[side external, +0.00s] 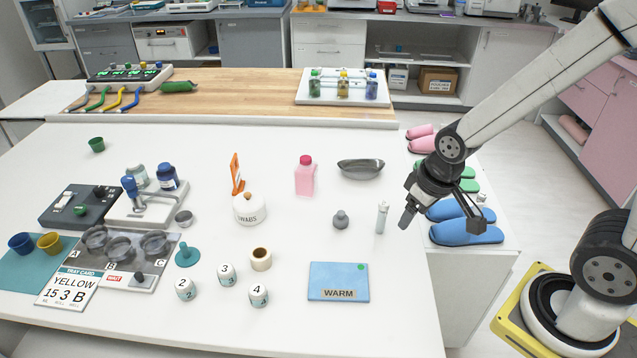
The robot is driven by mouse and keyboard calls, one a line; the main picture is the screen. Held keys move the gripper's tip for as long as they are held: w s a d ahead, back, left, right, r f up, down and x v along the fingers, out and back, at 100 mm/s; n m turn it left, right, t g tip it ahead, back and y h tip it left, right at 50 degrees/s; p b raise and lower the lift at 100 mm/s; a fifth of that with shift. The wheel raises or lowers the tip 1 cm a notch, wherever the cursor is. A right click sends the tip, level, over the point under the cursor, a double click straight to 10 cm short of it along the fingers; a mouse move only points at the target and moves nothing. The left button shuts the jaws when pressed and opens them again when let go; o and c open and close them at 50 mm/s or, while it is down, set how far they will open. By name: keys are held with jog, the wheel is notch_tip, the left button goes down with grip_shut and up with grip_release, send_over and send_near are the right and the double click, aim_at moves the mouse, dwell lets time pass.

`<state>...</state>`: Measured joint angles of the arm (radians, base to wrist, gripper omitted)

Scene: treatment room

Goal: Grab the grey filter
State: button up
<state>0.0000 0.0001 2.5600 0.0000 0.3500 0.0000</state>
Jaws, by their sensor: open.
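A small grey rounded piece with a narrower top (341,219) stands on the white table, right of centre; it looks like the grey filter, though its details are too small to be sure. My gripper (441,207) is open and empty at the table's right edge, to the right of the grey piece and apart from it.
A pale upright vial (382,217) stands between the grey piece and my gripper. A dark grey oval dish (361,169) and a pink bottle (305,176) are behind. A blue WARM pack (339,281) lies in front. Slippers (466,232) sit to the right.

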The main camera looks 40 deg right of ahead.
jog(key=shift+r, duration=0.2)
notch_tip(320, 180, up, 4)
jog(key=r+n+t+h, duration=0.1)
jog(key=n+t+h, duration=0.7)
jog(key=n, duration=2.1)
send_over(342, 216)
jog(key=s+a, duration=0.2)
jog(key=s, duration=0.2)
jog(key=f, duration=2.1)
jog(key=shift+w+a, duration=0.15)
jog(key=shift+a, duration=0.1)
jog(key=shift+w+r+x, duration=0.1)
jog(key=shift+r+x, duration=0.05)
jog(key=shift+x, duration=1.8)
jog(key=shift+w+r+x, duration=0.1)
jog(key=shift+x, duration=1.85)
jog(key=shift+a, duration=0.1)
